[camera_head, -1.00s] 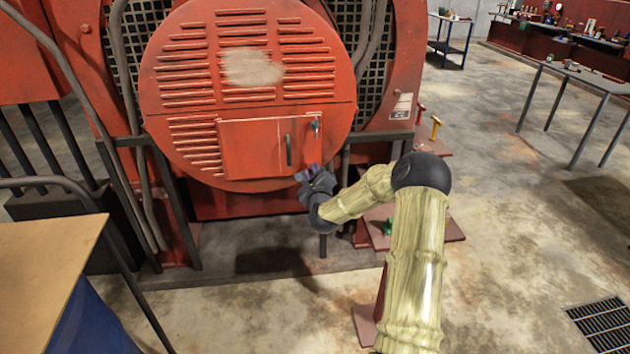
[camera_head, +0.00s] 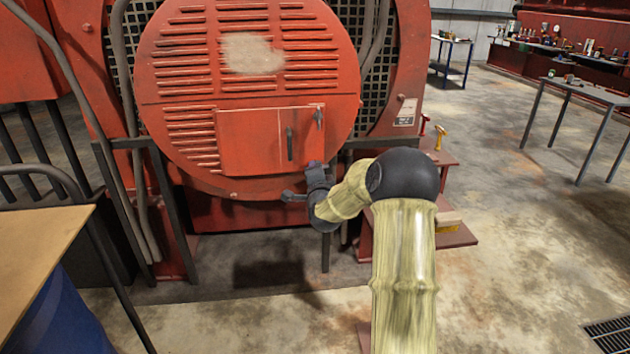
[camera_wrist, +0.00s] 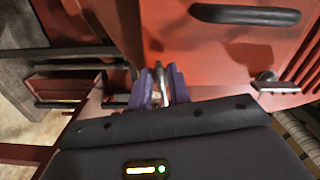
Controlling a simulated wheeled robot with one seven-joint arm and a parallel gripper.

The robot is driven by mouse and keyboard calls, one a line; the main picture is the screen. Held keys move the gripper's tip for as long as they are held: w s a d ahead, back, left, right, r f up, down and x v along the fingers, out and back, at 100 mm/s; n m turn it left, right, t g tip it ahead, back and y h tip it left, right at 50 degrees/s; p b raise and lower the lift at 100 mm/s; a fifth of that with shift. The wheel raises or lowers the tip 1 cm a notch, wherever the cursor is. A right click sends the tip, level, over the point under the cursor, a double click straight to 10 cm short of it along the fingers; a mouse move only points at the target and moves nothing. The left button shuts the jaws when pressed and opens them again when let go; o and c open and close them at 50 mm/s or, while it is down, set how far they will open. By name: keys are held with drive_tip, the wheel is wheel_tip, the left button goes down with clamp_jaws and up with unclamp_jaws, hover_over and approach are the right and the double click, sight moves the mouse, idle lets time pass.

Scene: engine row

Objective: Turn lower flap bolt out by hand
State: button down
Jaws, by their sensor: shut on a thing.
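The red flap (camera_head: 262,143) with its black handle (camera_head: 289,144) sits low on the round louvred cover. An upper bolt (camera_head: 319,118) shows near its top right corner. My gripper (camera_head: 314,166) is at the flap's lower right corner, and its purple fingers hide the lower bolt in the head view. In the wrist view, my gripper (camera_wrist: 161,88) is shut on the grey metal lower flap bolt (camera_wrist: 160,74), which stands between the fingers. Whether the bolt is still threaded in cannot be told. The handle also shows in the wrist view (camera_wrist: 245,14).
A grey bench (camera_head: 590,90) stands at the right, with a blue trolley (camera_head: 452,60) farther back. A red stand (camera_head: 452,236) is right of the engine behind my arm. A wooden-topped table (camera_head: 40,255) is at the lower left. Dark bars (camera_head: 172,210) stand before the engine.

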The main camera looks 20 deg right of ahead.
drive_tip(key=shift+w+d+r+n+b, duration=0.1)
drive_tip(key=shift+n+b, duration=0.5)
drive_tip(key=shift+n, duration=0.5)
idle(0.4)
drive_tip(key=c, duration=1.6)
unclamp_jaws()
drive_tip(key=shift+w, duration=0.1)
drive_tip(key=shift+d+f, duration=0.1)
drive_tip(key=shift+f, duration=0.1)
drive_tip(key=b+v, duration=0.2)
drive_tip(key=v, duration=1.5)
drive_tip(key=shift+r, duration=0.1)
